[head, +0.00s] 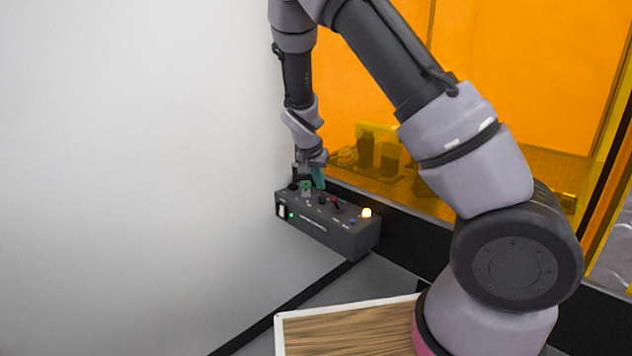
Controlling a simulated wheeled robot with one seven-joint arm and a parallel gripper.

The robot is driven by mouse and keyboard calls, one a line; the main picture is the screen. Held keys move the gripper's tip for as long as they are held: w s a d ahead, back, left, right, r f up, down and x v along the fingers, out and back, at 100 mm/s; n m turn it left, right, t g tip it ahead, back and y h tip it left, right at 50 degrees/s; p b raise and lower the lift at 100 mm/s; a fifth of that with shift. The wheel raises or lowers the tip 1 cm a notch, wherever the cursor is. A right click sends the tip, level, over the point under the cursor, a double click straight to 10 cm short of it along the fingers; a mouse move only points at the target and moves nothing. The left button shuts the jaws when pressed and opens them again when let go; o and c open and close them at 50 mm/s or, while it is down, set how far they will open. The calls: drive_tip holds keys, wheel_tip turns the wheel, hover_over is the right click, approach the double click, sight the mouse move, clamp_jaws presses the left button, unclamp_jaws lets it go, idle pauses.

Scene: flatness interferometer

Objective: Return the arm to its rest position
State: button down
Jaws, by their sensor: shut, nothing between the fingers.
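My arm rises from its base at the lower right, bends over at the top and hangs down toward a dark control box (335,226). My gripper (318,180) is small in the head view, at the left end of the box's top. It is shut and holds nothing. Teal fingertips show just above or at the box's controls; whether they touch is too small to tell. A green knob (306,187) stands beside the fingertips.
A white wall (130,150) fills the left. A wood-grain top (345,332) lies in front.

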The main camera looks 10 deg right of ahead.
drive_tip(key=s+d+r+y, duration=0.35)
drive_tip(key=s+r, duration=0.35)
drive_tip(key=r, duration=0.4)
drive_tip(key=s+d+r+y, duration=0.2)
drive_tip(key=s+d+r, duration=0.2)
drive_tip(key=s+r, duration=0.45)
drive_tip(key=s+d+r+n+t, duration=0.1)
drive_tip(key=s+d+r+t, duration=0.1)
drive_tip(key=s+r, duration=0.8)
drive_tip(key=s+t, duration=0.1)
drive_tip(key=s, duration=0.2)
drive_tip(key=shift+s+n, duration=0.25)
drive_tip(key=shift+n, duration=0.05)
drive_tip(key=shift+h, duration=0.25)
